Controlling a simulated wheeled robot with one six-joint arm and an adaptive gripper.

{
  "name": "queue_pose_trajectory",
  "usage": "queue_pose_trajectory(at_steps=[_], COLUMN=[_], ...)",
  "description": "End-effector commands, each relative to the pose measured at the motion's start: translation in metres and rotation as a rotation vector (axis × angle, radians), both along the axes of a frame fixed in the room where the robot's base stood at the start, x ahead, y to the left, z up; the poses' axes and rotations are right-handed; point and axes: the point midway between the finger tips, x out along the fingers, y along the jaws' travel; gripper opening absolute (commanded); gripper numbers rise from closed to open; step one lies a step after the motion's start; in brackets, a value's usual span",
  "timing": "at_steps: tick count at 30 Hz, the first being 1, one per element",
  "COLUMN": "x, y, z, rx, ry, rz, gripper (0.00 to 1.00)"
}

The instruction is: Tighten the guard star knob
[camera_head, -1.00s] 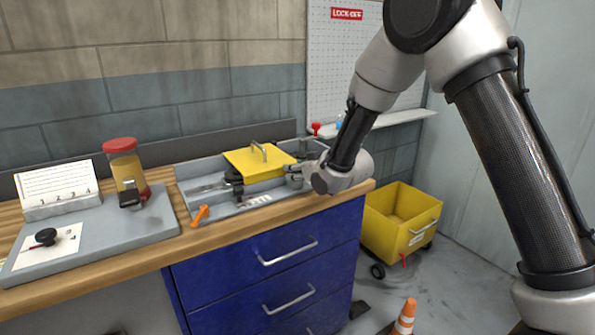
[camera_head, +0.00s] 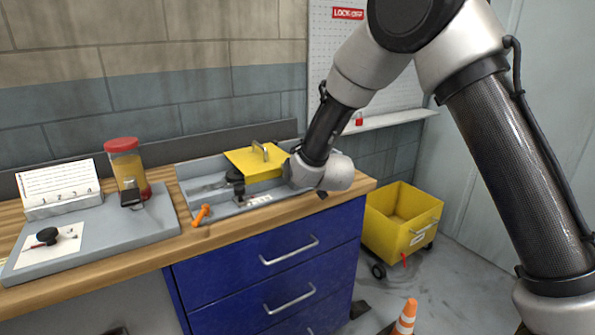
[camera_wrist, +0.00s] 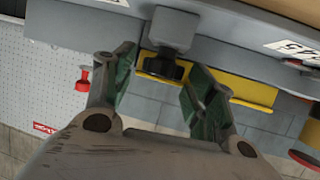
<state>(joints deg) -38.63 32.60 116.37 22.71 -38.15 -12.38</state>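The yellow guard (camera_head: 243,164), with a handle on top, sits on the grey tray-like bench unit (camera_head: 183,187). In the wrist view its yellow edge (camera_wrist: 250,92) runs behind my fingers. A black knob (camera_wrist: 160,66), which looks like the star knob, sits under a grey block (camera_wrist: 174,30) in the wrist view. My gripper (camera_wrist: 160,64) is open, with one finger on each side of the knob. Gaps show on both sides, so it is not gripped. In the head view my wrist is at the guard's right end and hides the knob and fingers.
An orange-handled tool (camera_head: 202,214) lies at the unit's front left. A red-lidded jar (camera_head: 126,165) and a black knob on a card (camera_head: 47,236) are on the left plate. A yellow bin (camera_head: 385,231) and a cone (camera_head: 404,318) stand on the floor.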

Motion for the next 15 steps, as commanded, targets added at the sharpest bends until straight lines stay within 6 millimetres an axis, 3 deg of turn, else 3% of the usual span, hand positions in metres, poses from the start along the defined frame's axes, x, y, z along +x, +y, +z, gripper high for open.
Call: queue_pose_trajectory(at_steps=[10, 15], x=[-0.003, -0.024], y=[-0.001, -0.010], z=[0.001, 0.011], rx=[-0.001, -0.001], ry=[0.002, 0.002], rz=[0.001, 0.002], gripper=[0.59, 0.59])
